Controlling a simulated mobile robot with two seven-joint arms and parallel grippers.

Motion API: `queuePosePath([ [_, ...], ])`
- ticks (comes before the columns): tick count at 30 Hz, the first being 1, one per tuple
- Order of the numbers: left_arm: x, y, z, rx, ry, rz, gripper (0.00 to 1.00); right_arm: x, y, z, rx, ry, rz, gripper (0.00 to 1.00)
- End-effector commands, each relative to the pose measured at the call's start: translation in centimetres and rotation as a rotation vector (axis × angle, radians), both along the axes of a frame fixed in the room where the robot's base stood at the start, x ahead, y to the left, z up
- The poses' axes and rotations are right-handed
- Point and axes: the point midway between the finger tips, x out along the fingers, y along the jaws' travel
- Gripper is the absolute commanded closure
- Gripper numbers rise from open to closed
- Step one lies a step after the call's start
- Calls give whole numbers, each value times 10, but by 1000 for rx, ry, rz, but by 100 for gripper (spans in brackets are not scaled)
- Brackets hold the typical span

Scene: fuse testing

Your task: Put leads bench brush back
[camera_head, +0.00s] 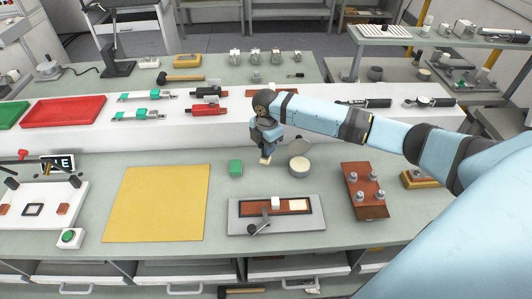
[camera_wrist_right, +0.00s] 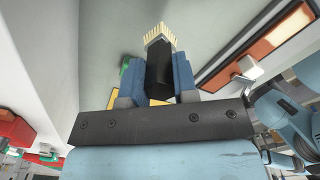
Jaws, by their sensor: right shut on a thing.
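My right gripper (camera_head: 266,149) is above the middle of the bench, in front of the raised white shelf. In the right wrist view, the gripper (camera_wrist_right: 158,85) is shut on the brush (camera_wrist_right: 159,72). The brush has a black body and pale bristles (camera_wrist_right: 158,35) that point away from the gripper. In the head view only the pale bristle end (camera_head: 265,160) shows clearly below the fingers, a little above the bench or close to it; I cannot tell if it touches. My left gripper is not in view.
A green block (camera_head: 235,167) is left of the brush, a round cream-topped pot (camera_head: 299,166) right. A grey fixture (camera_head: 240,218) with a lever lies in front. A yellow mat (camera_head: 155,205) lies left, a brown terminal board (camera_head: 362,178) right. The white shelf (camera_head: 225,133) stands behind, carrying several instruments.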

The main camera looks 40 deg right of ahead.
Motion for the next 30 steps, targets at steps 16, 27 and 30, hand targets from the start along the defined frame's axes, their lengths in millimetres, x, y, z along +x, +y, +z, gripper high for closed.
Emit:
queuePosePath([
  [16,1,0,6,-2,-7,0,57,0,0,-40,0,0,0,97],
  [27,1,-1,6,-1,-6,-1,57,0,0,-42,0,0,0,48],
  [30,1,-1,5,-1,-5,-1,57,0,0,-42,0,0,0,48],
])
